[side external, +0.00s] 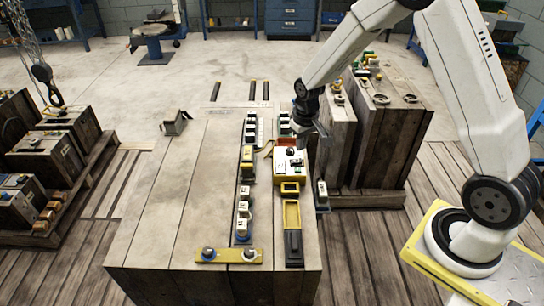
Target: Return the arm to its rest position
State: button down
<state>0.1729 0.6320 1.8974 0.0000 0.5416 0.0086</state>
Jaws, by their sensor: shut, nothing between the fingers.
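My white arm reaches in from the right, and its dark wrist hangs over the right side of the wooden workbench block (165,210).
A row of white-topped blocks (243,210) runs along the bench. A yellow tray (291,214) and a yellow strip with knobs (228,256) lie nearer. Tall wooden crates (385,145) stand close right of my wrist. A hook (42,73) hangs at left.

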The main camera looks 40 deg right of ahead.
jog(key=s+a+r+n+t, duration=0.1)
jog(key=s+a+r, duration=0.2)
jog(key=s, duration=0.4)
jog(key=s+a+r+n, duration=0.1)
jog(key=s+a+r, duration=0.3)
jog(key=s, duration=0.4)
jog(key=shift+s+a+r+t, duration=0.25)
jog(key=shift+s+a+t, duration=0.05)
jog(key=shift+t, duration=0.1)
jog(key=c, duration=1.3)
grip_release()
